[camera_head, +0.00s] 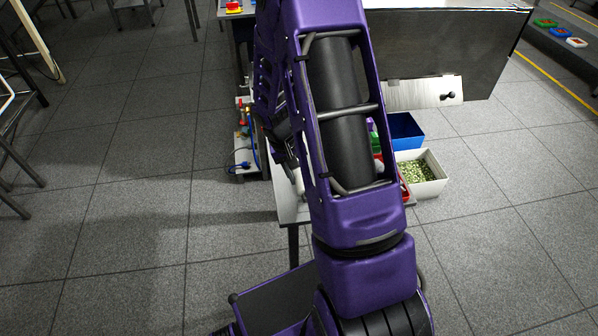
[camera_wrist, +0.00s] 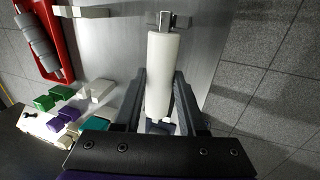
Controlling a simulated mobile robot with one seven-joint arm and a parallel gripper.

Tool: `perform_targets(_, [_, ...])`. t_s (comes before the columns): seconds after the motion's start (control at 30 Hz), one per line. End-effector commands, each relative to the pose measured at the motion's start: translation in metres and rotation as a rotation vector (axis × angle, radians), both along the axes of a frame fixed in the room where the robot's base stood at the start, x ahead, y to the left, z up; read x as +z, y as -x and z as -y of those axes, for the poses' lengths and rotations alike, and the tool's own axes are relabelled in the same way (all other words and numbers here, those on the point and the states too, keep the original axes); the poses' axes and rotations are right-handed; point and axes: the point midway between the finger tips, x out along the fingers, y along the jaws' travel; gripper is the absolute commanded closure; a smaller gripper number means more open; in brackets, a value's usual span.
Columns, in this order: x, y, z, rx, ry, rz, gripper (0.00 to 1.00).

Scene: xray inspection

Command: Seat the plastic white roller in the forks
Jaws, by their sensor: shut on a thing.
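In the wrist view the white roller (camera_wrist: 163,70) lies lengthwise between the two dark fingers of my gripper (camera_wrist: 160,78), which is shut on it. At the roller's far end, a small grey metal fork (camera_wrist: 180,20) stands on the metal surface. The far end of the roller overlaps this fork in the picture. I cannot tell whether the roller's pin rests in the slot or sits above it. The near end lies close to my gripper's body, and any fork there is mostly hidden. In the head view my purple arm hides the gripper, roller and forks.
A red tray (camera_wrist: 69,60) with a grey roller (camera_wrist: 38,45) lies at the wrist view's upper left. Several green, purple and white blocks (camera_wrist: 68,113) lie left of my gripper. In the head view a blue bin (camera_head: 405,130) and a white bin (camera_head: 437,185) stand right of my arm.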

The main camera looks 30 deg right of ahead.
Motion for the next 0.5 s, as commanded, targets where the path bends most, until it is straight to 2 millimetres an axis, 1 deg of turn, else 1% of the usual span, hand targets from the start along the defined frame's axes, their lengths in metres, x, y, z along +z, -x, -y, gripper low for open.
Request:
perform_targets(0.4, [-0.0103,-0.0002,0.0001,0.0,0.001,0.0,1.0])
perform_targets(0.43, [-0.0106,-0.0003,0.0,0.0,0.001,0.0,0.58])
perform_targets(0.5, [-0.0103,-0.0003,0.0,0.0,0.0,0.001,0.45])
